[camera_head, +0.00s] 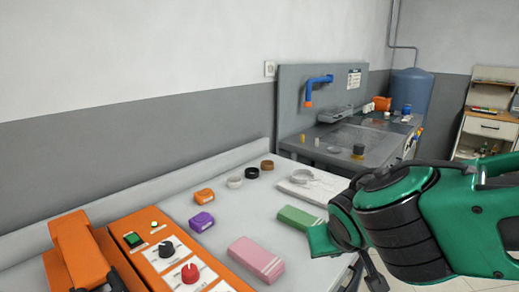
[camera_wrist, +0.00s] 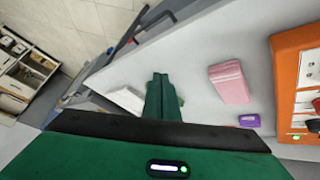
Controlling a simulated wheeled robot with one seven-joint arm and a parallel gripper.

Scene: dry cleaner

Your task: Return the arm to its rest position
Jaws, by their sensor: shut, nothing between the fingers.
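My green arm reaches in from the right in the head view. My gripper (camera_head: 319,240) is at its lower left end, over the front edge of the light grey table (camera_head: 215,225). In the wrist view my gripper (camera_wrist: 160,78) shows its two green fingers together with nothing between them. A green block (camera_head: 300,218) lies on the table just beyond the fingers and is mostly hidden by them in the wrist view. A pink block (camera_head: 256,261) lies left of the gripper in the head view and right of it in the wrist view (camera_wrist: 229,83).
An orange panel with knobs (camera_head: 165,262) is at the lower left. A purple item (camera_head: 201,222), an orange item (camera_head: 204,196), several rings (camera_head: 235,182) and a white folded item (camera_head: 313,186) lie on the table. A grey sink counter (camera_head: 345,140) stands behind. Floor is open at right.

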